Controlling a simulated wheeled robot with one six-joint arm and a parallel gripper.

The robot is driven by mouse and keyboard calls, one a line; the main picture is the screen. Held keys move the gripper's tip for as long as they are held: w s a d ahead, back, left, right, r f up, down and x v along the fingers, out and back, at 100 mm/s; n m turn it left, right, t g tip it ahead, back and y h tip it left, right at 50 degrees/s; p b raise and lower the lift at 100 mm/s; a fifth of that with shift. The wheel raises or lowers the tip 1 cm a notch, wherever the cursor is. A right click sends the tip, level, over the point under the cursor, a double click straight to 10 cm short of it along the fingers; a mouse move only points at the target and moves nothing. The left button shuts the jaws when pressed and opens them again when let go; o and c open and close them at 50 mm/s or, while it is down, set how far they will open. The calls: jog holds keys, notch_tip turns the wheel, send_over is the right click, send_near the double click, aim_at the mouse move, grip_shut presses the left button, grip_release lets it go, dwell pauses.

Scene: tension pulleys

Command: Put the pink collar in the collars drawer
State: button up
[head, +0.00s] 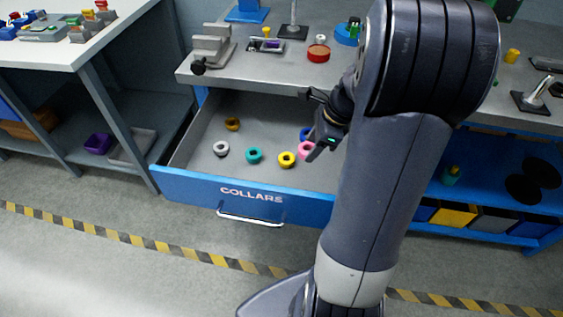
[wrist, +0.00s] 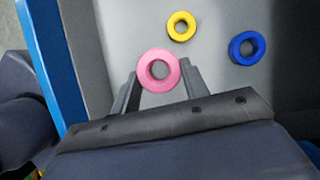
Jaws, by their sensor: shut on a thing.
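The pink collar (wrist: 146,62) is a thick ring held between the fingertips of my gripper (wrist: 160,80) in the wrist view. In the head view the pink collar (head: 304,149) shows at the tip of my gripper (head: 312,150), over the right part of the open collars drawer (head: 253,197). The drawer has a blue front lettered COLLARS and a grey inside. I cannot tell whether the collar touches the drawer floor. My arm hides the drawer's right end.
The grey workbench top (head: 270,71) overhangs the drawer's back. The drawer's left floor has free room.

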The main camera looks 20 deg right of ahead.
aim_at(304, 175)
notch_tip(304, 175, down, 9)
jog(key=shift+f+b, duration=0.2)
jog(key=shift+b, duration=0.6)
jog(key=shift+f, duration=0.1)
jog(key=o, duration=1.1)
jog(key=shift+c, duration=0.2)
jog(key=p+v, duration=0.2)
jog(key=v, duration=1)
